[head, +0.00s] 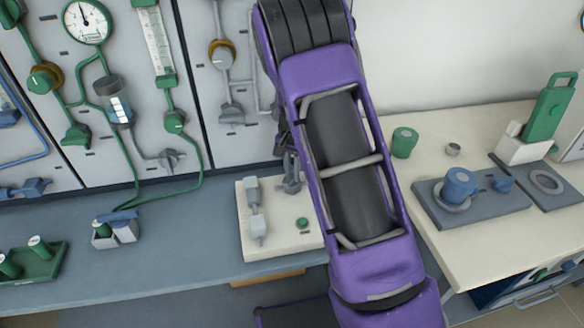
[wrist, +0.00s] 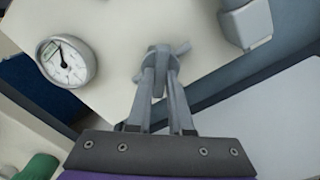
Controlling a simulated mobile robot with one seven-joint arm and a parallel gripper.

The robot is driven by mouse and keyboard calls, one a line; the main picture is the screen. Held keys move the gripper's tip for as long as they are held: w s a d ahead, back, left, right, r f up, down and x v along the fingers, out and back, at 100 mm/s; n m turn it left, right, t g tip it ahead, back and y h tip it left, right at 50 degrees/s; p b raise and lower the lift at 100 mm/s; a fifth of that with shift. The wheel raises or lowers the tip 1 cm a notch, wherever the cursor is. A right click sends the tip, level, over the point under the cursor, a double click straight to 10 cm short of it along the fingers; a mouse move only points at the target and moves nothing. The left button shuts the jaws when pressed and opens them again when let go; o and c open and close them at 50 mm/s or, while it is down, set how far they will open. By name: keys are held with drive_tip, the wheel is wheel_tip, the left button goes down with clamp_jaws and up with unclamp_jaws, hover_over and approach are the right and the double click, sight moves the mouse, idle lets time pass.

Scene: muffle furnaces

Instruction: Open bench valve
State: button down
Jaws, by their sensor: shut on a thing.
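There my purple arm covers the plate's right part, and the valve is hard to make out beside the fingers.
A round dial gauge (wrist: 66,63) stands left of the valve. Grey fittings (head: 254,210) and a green knob (head: 302,223) are on the plate. Wall panels with green piping (head: 130,165) rise behind. A green tray (head: 35,262) lies far left; a blue-grey tray (head: 430,212) lies right.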

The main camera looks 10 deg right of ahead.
drive_tip(key=m+p, duration=0.2)
drive_tip(key=m, duration=0.3)
drive_tip(key=shift+r+m, duration=0.15)
drive_tip(key=shift+m, duration=0.15)
drive_tip(key=shift+s+m+p, duration=0.1)
drive_tip(key=shift+m+p, duration=0.95)
drive_tip(key=shift+m, duration=1.05)
drive_tip(key=c, duration=0.8)
unclamp_jaws()
wheel_tip(320, 180, up, 17)
drive_tip(key=shift+r+p, duration=0.1)
drive_tip(key=shift+p, duration=0.65)
